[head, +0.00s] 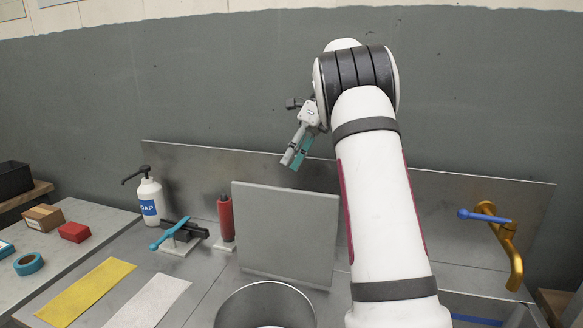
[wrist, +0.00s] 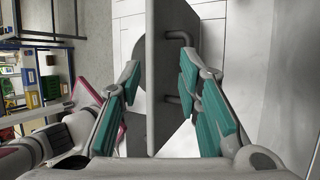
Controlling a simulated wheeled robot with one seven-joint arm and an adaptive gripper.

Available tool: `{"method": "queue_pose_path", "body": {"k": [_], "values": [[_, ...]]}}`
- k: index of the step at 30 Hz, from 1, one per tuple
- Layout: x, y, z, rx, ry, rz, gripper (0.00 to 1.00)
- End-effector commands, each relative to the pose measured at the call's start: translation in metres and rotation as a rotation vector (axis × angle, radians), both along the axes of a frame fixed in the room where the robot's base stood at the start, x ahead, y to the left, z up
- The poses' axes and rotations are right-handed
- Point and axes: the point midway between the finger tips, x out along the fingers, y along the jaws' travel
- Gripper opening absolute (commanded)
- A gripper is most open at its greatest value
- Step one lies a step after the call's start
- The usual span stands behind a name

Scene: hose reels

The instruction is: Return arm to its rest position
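My arm rises in the middle of the head view and bends at the top. My gripper (head: 294,158) hangs from it, pointing down and left, above the upright grey panel (head: 286,232) and apart from it. In the wrist view my gripper (wrist: 161,63) has its two teal-padded fingers spread, with nothing held between them. A grey panel with bar handles (wrist: 172,90) shows beyond and between the fingers there.
A soap bottle (head: 151,200), a blue-handled device (head: 172,238) and a red cylinder (head: 226,218) stand left of the panel. A metal pot (head: 222,313) is in front. A brass tap (head: 512,250) is at right. Open space surrounds my gripper before the wall.

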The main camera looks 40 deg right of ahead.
Motion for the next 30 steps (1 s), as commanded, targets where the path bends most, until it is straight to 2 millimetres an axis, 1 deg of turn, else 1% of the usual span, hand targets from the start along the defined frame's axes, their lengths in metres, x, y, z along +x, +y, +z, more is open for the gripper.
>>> {"method": "queue_pose_path", "body": {"k": [15, 18, 20, 23, 27, 30], "values": [[0.0, 0.0, 0.0, 0.0, -0.001, 0.001, 0.32], [-0.002, 0.005, 0.004, -0.008, -0.018, 0.02, 0.32], [-0.005, 0.011, 0.009, -0.02, -0.042, 0.051, 0.32], [-0.013, 0.03, 0.022, -0.054, -0.112, 0.14, 0.32], [-0.033, 0.062, 0.038, -0.121, -0.234, 0.315, 0.32], [-0.05, 0.086, 0.046, -0.17, -0.319, 0.453, 0.32]]}}
